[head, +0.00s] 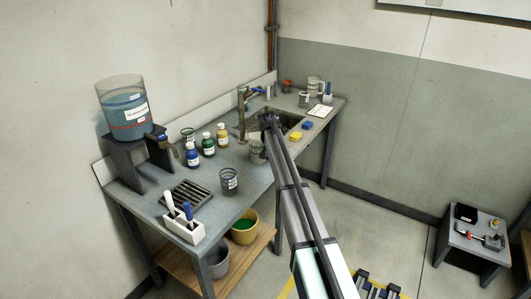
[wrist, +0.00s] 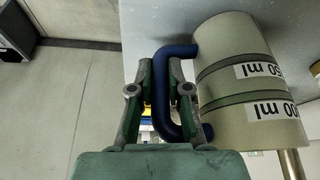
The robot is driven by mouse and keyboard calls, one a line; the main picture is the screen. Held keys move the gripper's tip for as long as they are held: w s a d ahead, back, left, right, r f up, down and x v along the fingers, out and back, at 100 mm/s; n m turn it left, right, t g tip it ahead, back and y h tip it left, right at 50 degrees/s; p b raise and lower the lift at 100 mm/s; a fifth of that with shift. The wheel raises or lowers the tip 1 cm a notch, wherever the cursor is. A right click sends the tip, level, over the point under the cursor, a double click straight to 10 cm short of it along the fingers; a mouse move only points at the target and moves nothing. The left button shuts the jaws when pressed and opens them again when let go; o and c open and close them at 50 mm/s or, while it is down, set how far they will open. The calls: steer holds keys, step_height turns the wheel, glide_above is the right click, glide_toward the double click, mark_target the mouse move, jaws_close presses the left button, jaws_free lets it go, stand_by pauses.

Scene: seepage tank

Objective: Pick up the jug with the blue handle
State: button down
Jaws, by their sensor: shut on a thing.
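The jug (wrist: 245,85) is a pale grey, translucent cylinder with dark bands, white volume labels and a blue handle (wrist: 162,95). It fills the right of the wrist view, where its labels appear upside down. My gripper (wrist: 160,78) has a finger on each side of the handle and is shut on it. In the head view the jug (head: 257,151) shows just left of my arm, in front of the sink. My arm hides the handle and the fingers there. I cannot tell whether the jug's base touches the bench.
The bench (head: 165,203) holds a sink (head: 291,121) with a tap (head: 241,115). Left of the jug are a dark-banded beaker (head: 229,181), several bottles (head: 208,145), a drain grate (head: 187,194) and a water tank (head: 124,108). A blue sponge (head: 307,125) and a yellow one (head: 294,136) lie right.

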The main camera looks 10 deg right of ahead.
steer(key=shift+r, duration=0.25)
